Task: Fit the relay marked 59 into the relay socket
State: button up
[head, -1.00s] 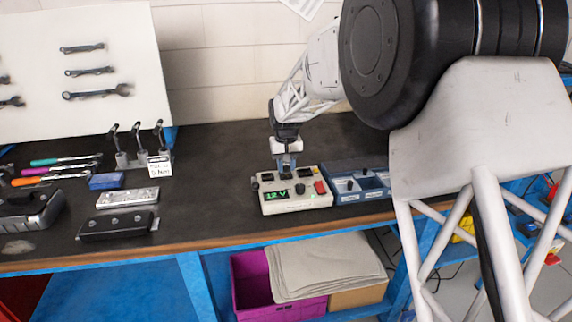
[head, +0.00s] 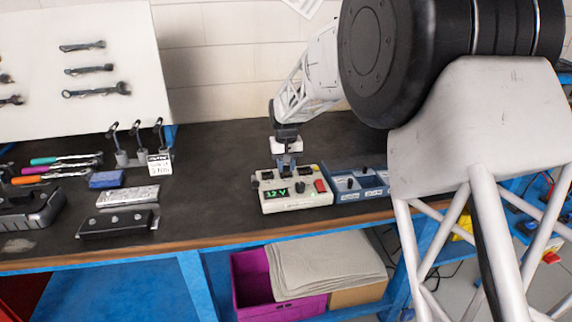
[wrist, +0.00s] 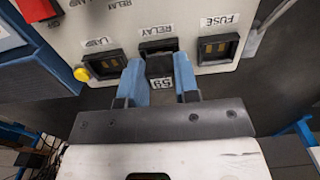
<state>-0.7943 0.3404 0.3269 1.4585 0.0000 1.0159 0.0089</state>
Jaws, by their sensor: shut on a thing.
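The relay socket (wrist: 158,45), labelled RELAY, is a dark framed opening on the pale test box, directly beyond the relay. The relay's far end is close to the socket's near edge; I cannot tell whether it touches or enters. In the head view my gripper (head: 287,165) points down over the back of the test box (head: 300,204), and the relay is too small to make out.
A lamp socket (wrist: 105,63) and a fuse socket (wrist: 217,48) flank the relay socket. A yellow button (wrist: 81,73) is near the lamp socket. A blue compartment tray (head: 345,197) stands right of the box.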

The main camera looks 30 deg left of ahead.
dwell(0.7)
jog(key=o, duration=1)
jog(key=shift+r, duration=0.1)
jog(key=shift+r, duration=3.4)
